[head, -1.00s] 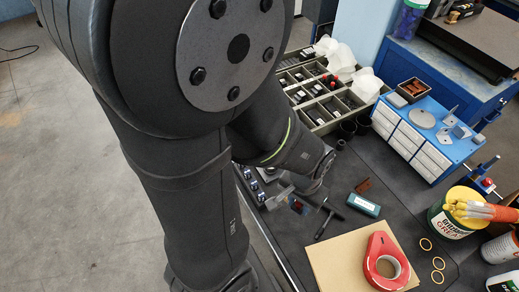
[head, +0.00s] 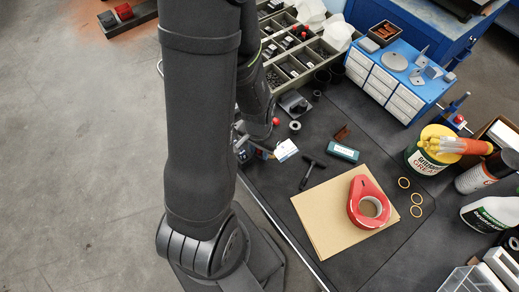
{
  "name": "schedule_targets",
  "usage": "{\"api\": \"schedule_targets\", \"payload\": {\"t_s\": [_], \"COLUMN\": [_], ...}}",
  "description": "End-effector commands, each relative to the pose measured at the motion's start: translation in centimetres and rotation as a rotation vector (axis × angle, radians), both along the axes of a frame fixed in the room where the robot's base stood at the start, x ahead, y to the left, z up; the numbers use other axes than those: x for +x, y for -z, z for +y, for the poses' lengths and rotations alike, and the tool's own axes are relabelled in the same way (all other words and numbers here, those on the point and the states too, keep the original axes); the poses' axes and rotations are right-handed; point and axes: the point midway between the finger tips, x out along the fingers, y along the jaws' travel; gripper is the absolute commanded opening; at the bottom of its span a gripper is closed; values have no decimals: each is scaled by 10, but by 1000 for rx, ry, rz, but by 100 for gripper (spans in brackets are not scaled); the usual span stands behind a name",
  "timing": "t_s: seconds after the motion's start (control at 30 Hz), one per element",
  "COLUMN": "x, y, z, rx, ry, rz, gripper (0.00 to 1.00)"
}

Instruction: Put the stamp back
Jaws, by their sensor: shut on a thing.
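My gripper (head: 262,153) is at the left edge of the dark bench mat, mostly behind my own arm. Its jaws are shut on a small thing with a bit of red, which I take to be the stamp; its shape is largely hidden. Small dark items (head: 241,150) stand at the bench edge just left of the gripper, partly covered by my arm. A white tag or card (head: 286,150) is just right of the gripper; I cannot tell whether they touch.
A grey compartment tray (head: 310,73) is behind. A black T-handle tool (head: 312,172), a teal box (head: 342,152), a cardboard sheet (head: 312,214) and a red tape dispenser (head: 357,208) lie to the right. A blue drawer unit (head: 398,85) and grease tub (head: 420,158) stand farther right.

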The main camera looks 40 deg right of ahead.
Motion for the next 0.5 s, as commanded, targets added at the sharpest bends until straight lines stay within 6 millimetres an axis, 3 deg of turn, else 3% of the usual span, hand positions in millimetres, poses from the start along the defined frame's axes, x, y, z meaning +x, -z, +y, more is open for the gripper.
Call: {"api": "schedule_targets", "payload": {"t_s": [0.5], "x": [0], "y": [10], "z": [0], "rx": [1], "ry": [-1], "rz": [0], "gripper": [16]}}
